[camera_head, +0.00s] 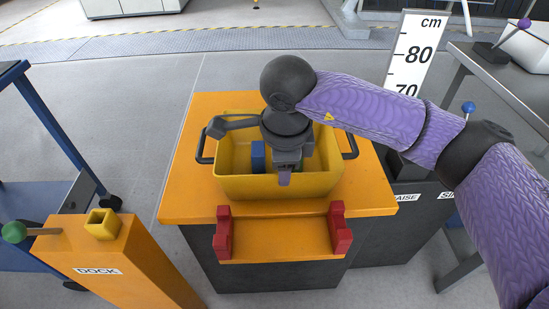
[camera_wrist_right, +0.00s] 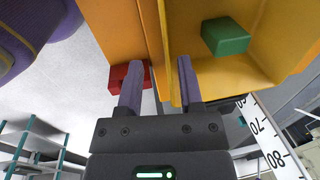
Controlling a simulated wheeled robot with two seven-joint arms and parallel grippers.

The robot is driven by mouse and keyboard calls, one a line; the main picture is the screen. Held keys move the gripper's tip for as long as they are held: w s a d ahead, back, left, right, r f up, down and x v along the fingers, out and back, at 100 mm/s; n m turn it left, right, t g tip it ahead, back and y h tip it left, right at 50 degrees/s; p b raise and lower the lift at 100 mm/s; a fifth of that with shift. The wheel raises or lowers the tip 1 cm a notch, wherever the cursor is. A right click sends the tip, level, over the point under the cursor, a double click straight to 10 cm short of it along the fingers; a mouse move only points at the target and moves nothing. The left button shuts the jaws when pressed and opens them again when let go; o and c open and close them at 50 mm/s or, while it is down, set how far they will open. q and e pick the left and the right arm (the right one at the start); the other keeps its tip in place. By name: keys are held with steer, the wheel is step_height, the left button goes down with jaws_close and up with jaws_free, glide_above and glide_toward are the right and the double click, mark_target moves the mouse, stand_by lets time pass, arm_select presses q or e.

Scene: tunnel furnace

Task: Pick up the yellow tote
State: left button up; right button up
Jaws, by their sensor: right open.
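The yellow tote (camera_head: 235,185) sits upright on an orange-topped stand, with a dark handle at its left (camera_head: 205,148) and right (camera_head: 350,146) ends. A blue block (camera_head: 258,156) lies inside. The wrist view shows a green block (camera_wrist_right: 226,37) on the tote's inside. My right gripper (camera_head: 284,178) reaches down over the tote near its front wall. In the wrist view its purple fingers (camera_wrist_right: 158,88) are apart, with the tote's wall edge (camera_wrist_right: 163,50) between or just beyond them. I cannot tell whether they straddle it. My left gripper is out of view.
The stand (camera_head: 180,195) has a front ledge with red brackets left (camera_head: 223,235) and right (camera_head: 340,228). An orange DOCK post (camera_head: 120,255) stands front left, a blue frame (camera_head: 55,120) far left. A height scale (camera_head: 413,55) and grey table (camera_head: 490,70) are at right.

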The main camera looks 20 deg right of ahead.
steer(key=f+b, duration=0.1)
steer(key=f, duration=0.1)
steer(key=w+f+b, duration=0.1)
steer(key=f+b, duration=0.2)
steer(key=f, duration=0.1)
steer(key=shift+w+d+f, duration=0.1)
steer(key=shift+w+f, duration=0.2)
steer(key=shift+r, duration=0.3)
jaws_close()
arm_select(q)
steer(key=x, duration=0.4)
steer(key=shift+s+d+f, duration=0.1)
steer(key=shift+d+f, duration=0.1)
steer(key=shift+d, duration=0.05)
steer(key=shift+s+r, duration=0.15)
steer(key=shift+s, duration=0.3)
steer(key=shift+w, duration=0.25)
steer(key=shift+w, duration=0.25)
